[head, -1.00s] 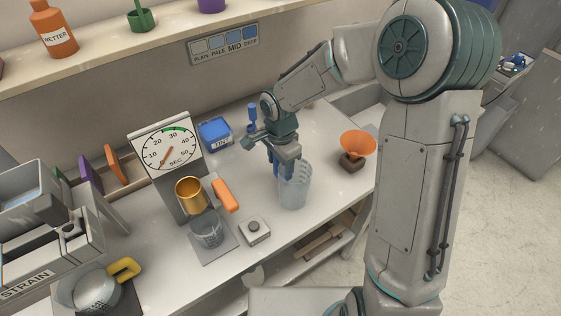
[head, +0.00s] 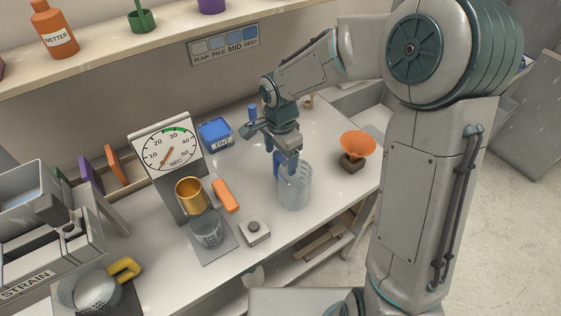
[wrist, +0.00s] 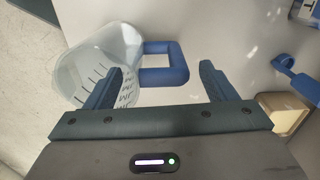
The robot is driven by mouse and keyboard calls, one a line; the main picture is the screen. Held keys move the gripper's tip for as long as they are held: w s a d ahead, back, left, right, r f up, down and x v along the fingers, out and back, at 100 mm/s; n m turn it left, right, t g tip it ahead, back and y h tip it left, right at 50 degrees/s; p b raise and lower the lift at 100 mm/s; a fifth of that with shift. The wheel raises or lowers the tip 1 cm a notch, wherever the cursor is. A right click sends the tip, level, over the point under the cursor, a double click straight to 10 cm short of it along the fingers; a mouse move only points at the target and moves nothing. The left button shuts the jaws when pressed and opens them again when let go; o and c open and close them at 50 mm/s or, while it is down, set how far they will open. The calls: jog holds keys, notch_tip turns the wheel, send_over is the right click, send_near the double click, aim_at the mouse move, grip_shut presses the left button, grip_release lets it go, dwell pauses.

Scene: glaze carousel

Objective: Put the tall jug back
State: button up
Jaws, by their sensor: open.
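The tall jug (head: 296,190) is clear with a blue handle, and stands upright on the bench in the head view. In the wrist view the jug (wrist: 90,70) is at the left, with markings on its wall, and its blue handle (wrist: 180,70) lies just ahead of and between the fingers. My gripper (head: 285,163) is open above the handle side of the jug. In the wrist view my gripper (wrist: 158,86) has its fingers wide apart with nothing held between them. Whether a finger touches the jug cannot be told.
An orange funnel (head: 356,144) on a dark base stands right of the jug. A small grey button box (head: 255,232), an orange-handled item (head: 225,196) and a gold cup (head: 190,194) by the dial (head: 166,150) are to the left. A blue TINT box (head: 215,133) sits behind.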

notch_tip(320, 180, up, 9)
jog(key=shift+s+d+f, duration=0.1)
jog(key=shift+f, duration=0.1)
jog(key=s+d+r+n+t, duration=0.2)
jog(key=s+d+n, duration=0.8)
jog(key=s+d, duration=0.5)
jog(key=shift+s+d+r+n+t, duration=0.25)
jog(key=shift+s+r+t, duration=0.2)
jog(key=shift+s, duration=0.7)
jog(key=shift+a, duration=0.1)
